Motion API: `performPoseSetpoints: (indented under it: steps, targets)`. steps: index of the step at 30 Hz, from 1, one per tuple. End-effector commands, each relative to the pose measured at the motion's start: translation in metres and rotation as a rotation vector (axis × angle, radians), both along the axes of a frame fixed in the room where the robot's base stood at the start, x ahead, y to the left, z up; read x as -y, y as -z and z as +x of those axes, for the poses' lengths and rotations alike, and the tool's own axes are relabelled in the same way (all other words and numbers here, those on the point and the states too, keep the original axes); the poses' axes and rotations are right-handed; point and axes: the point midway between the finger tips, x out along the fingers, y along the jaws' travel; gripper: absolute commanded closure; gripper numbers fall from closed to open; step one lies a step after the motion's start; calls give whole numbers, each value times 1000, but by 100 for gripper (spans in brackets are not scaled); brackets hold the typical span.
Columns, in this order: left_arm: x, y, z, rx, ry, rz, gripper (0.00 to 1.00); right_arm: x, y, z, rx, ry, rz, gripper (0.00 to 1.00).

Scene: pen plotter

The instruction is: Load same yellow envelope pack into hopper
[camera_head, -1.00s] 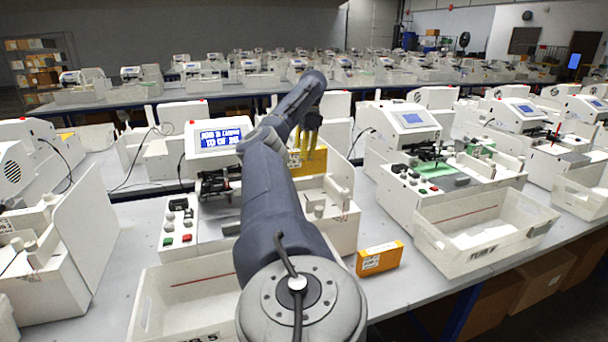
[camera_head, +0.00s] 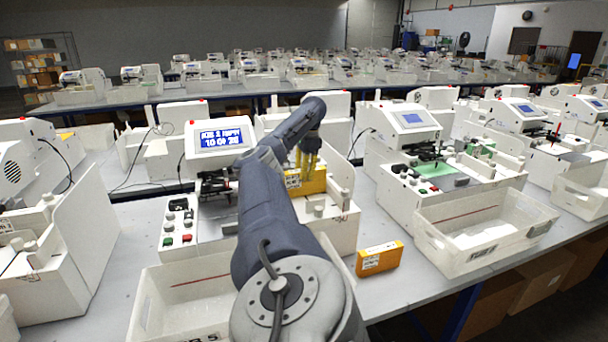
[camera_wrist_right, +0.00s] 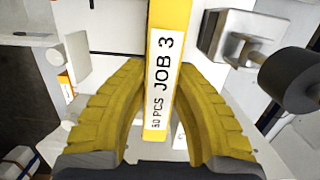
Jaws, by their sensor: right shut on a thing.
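A yellow envelope pack (camera_head: 315,183) is in my right gripper (camera_head: 308,158), upright among the white parts on the right of the middle plotter. In the right wrist view the pack (camera_wrist_right: 160,85) stands between the yellow fingers (camera_wrist_right: 160,125), and its white label reads "JOB 3" and "50 PCS". The white hopper area (camera_head: 342,222) is below and around the pack; whether the pack touches its floor cannot be told. A second yellow pack (camera_head: 380,258) lies on the table right of this plotter. My left gripper is not in view.
The middle plotter's lit screen (camera_head: 220,138) stands left of my arm. A white bin (camera_head: 165,300) is at the front left, partly hidden by my arm, and another bin (camera_head: 485,232) is at the right. More plotters fill the tables behind.

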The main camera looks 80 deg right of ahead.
Motion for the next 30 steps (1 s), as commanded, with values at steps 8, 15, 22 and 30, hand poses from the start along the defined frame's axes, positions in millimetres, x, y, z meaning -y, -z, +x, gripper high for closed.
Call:
performPoseSetpoints:
  steps: [8, 15, 22, 30]
  targets:
    - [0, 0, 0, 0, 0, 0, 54, 0, 0, 0, 0, 0, 0, 100]
    - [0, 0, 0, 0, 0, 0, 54, 0, 4, 0, 0, 0, 0, 63]
    - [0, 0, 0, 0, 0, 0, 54, 0, 4, 0, 0, 0, 0, 55]
    - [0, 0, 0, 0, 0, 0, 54, 0, -6, -1, 1, 1, 0, 55]
